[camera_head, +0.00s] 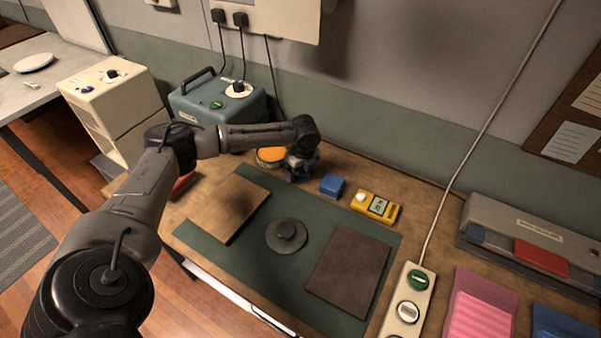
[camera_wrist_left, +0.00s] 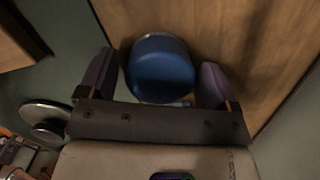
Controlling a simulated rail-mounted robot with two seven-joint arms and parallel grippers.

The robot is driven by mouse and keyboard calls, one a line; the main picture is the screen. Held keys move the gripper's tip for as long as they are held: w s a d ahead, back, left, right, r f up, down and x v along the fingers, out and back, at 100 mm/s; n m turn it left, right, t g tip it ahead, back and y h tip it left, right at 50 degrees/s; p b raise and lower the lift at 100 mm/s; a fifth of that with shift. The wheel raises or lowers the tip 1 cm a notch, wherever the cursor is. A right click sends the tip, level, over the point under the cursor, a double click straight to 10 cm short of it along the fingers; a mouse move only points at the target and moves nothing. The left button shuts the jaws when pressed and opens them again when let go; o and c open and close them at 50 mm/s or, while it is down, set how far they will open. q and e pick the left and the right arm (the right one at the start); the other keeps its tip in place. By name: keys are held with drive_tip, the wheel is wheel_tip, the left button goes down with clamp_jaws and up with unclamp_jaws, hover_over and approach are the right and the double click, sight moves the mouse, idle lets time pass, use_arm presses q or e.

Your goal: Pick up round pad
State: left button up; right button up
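The round pad appears to be the round blue object (camera_wrist_left: 160,68) in the left wrist view. It lies between my left gripper's two fingers, with a narrow gap on each side. My left gripper (camera_wrist_left: 160,80) is open around it. In the head view the left gripper (camera_head: 299,172) points down at the back of the table, and the arm's end covers most of the blue object there. A grey disc with a knob (camera_head: 285,236) lies on the green mat; a disc also shows in the left wrist view (camera_wrist_left: 45,112). My right gripper is not in view.
An orange-topped round tin (camera_head: 270,155) stands left of the gripper. A wooden board (camera_head: 228,207) and a dark board (camera_head: 348,270) lie on the mat. A blue-grey box (camera_head: 217,104) stands behind the arm.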

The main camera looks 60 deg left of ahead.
use_arm(q)
drive_tip(key=c, duration=0.8)
drive_tip(key=shift+r, duration=0.45)
wheel_tip(320, 180, up, 4)
drive_tip(key=shift+f+p, duration=0.25)
drive_tip(key=shift+p, duration=0.75)
drive_tip(key=w+d+r+p, duration=0.1)
drive_tip(key=d+r, duration=0.1)
drive_tip(key=d, duration=0.1)
drive_tip(key=w+d+r+p, duration=0.1)
drive_tip(key=w+d+r, duration=0.1)
drive_tip(key=d, duration=0.2)
drive_tip(key=w+d+r+p, duration=0.1)
drive_tip(key=w+d+r, duration=0.1)
drive_tip(key=d, duration=0.1)
drive_tip(key=shift+d+r, duration=0.25)
drive_tip(key=shift+r, duration=0.1)
